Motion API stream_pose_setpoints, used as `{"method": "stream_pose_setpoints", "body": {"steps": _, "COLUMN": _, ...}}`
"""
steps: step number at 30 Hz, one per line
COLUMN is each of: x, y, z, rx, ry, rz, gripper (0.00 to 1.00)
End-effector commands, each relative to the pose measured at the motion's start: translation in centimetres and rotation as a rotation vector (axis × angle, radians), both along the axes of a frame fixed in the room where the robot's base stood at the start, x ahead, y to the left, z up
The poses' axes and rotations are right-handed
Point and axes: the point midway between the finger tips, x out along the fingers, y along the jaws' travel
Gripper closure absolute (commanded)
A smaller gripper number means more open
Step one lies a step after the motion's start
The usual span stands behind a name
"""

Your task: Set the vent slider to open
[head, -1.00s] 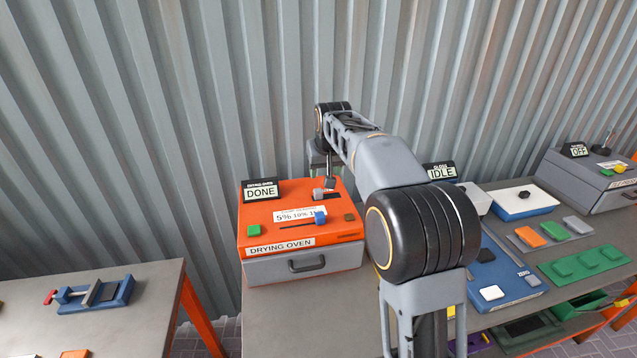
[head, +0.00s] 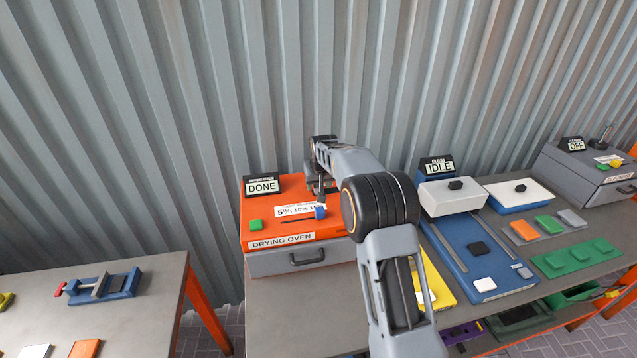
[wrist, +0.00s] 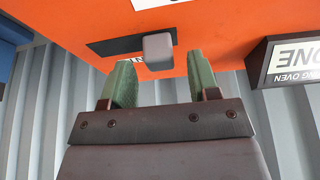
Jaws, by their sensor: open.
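The drying oven (head: 256,232) is an orange-topped grey box. In the wrist view, seen upside down, a grey slider knob (wrist: 158,46) stands on a dark slot (wrist: 115,47) in the orange top (wrist: 225,25). A white label beside it is mostly covered, so I cannot read its setting. My gripper (wrist: 160,72) is open, its green fingers on either side of the knob's line, the knob showing between and just beyond them. It seems not to touch the knob. In the head view, my gripper (head: 321,190) is over the oven's back part and hides the grey knob.
A green button (head: 255,225) is at left. The display (head: 262,185) reads DONE. A corrugated wall (head: 150,120) rises close behind. A blue device (head: 470,255) stands to the right.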

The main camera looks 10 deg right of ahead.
Motion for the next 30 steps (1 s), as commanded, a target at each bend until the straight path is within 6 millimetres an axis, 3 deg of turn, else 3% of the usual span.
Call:
{"method": "stream_pose_setpoints", "body": {"steps": 15, "x": 0.43, "y": 0.02, "z": -1.08, "rx": 0.0, "ry": -0.001, "rz": 0.0, "gripper": 0.46}}
{"method": "stream_pose_setpoints", "body": {"steps": 30, "x": 0.42, "y": 0.03, "z": -1.05, "rx": 0.0, "ry": -0.001, "rz": 0.0, "gripper": 0.94}}
